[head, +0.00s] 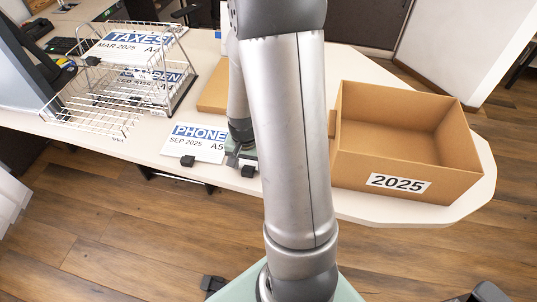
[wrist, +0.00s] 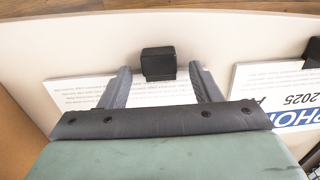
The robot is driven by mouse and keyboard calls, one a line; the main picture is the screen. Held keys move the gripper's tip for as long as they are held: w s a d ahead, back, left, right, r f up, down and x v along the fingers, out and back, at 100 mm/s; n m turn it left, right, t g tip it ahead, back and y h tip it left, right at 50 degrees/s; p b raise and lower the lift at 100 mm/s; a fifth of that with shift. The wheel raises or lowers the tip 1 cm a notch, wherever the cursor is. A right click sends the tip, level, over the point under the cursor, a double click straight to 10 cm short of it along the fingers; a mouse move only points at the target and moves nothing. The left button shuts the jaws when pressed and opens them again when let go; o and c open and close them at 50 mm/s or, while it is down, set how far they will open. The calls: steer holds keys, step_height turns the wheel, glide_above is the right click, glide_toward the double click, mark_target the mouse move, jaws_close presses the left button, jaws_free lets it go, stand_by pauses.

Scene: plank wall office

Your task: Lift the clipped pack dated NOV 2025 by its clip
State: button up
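No label reading NOV 2025 is legible in either view. A white printed pack (wrist: 68,92) lies flat on the table under my gripper, its heading hidden by the gripper. Its black clip (wrist: 158,63) is at the pack's edge and also shows in the head view (head: 248,171). My gripper (wrist: 160,70) is open, with one finger on each side of the clip and a gap on both sides. In the head view my gripper (head: 242,158) is partly hidden behind my arm.
The PHONE SEP 2025 pack (head: 195,147) with its black clip (head: 188,160) lies just left of my gripper. A wire tray rack (head: 95,112) holds the TAXES MAR 2025 pack (head: 130,43) and another pack. An open cardboard box (head: 447,180) labelled 2025 stands at right.

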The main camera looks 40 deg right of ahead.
jaws_close()
steer(key=shift+r, duration=0.1)
steer(key=shift+w+r, duration=0.1)
steer(key=shift+r, duration=0.45)
steer(key=s+a+r+b, duration=0.2)
steer(key=s+a+r, duration=0.4)
steer(key=s+r, duration=0.5)
steer(key=shift+s+r+b, duration=0.35)
steer(key=shift+s+b, duration=0.05)
steer(key=shift+s, duration=0.55)
